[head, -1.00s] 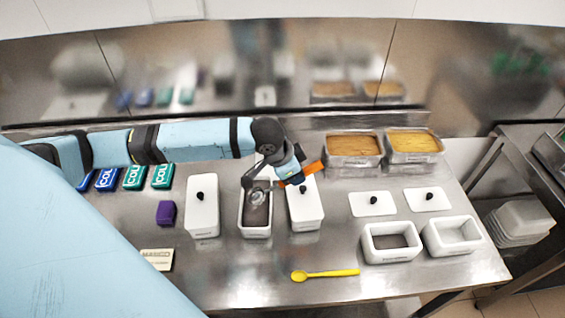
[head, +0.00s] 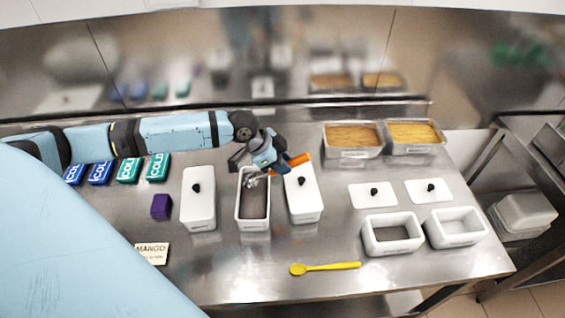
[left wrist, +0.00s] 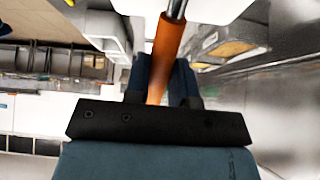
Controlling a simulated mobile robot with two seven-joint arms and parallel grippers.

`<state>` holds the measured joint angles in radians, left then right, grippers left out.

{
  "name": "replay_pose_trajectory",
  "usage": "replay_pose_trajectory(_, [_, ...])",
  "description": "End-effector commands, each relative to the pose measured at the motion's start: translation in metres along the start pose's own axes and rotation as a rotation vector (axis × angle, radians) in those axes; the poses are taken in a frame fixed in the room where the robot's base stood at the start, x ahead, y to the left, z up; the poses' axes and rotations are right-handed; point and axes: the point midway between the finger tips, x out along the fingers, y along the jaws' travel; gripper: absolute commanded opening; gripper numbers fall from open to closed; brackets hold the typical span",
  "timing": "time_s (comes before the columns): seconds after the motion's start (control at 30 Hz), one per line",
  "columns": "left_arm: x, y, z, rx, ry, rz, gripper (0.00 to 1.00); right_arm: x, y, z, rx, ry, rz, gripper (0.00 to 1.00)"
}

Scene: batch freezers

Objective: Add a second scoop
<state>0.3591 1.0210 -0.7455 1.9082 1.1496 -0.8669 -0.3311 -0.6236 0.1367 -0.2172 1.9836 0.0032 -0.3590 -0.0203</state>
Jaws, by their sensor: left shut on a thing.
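My left gripper (head: 278,164) is shut on the orange handle (head: 299,160) of a metal scoop, which also shows in the left wrist view (left wrist: 168,45). The scoop's metal head (head: 251,182) is over the back half of an open long white tub (head: 240,212). Grey-brown stuff lies in this tub; I cannot tell whether the head touches it or carries any. At the front right an open white tub (head: 394,249) has a grey-brown layer inside. Beside it, another open white tub (head: 457,240) looks pale inside. My right gripper is not in view.
Lidded white tubs (head: 198,205) (head: 303,205) flank the long open tub. Two loose lids (head: 372,203) (head: 430,198) lie behind the front-right tubs. Filled metal pans (head: 353,153) (head: 415,149) stand at the back. A yellow spoon (head: 330,267) lies in front, with bare steel around it.

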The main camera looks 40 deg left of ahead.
Motion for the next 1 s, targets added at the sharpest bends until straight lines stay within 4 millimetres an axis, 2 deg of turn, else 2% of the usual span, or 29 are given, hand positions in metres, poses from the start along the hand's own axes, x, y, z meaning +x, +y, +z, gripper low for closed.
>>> replay_pose_trajectory(0.1, [0.01,0.0,0.007,0.0,0.0,0.0,0.0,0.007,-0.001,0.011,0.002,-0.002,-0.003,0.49])
replay_pose_trajectory(0.73, [0.045,0.001,0.034,0.0,0.0,-0.001,0.0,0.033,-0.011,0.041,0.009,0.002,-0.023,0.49])
replay_pose_trajectory(0.87, [0.042,0.0,0.039,0.002,-0.002,-0.002,0.0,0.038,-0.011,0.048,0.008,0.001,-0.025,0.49])
replay_pose_trajectory(1.0, [0.041,0.001,0.032,0.001,-0.044,0.001,0.0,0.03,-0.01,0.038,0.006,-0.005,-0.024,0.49])
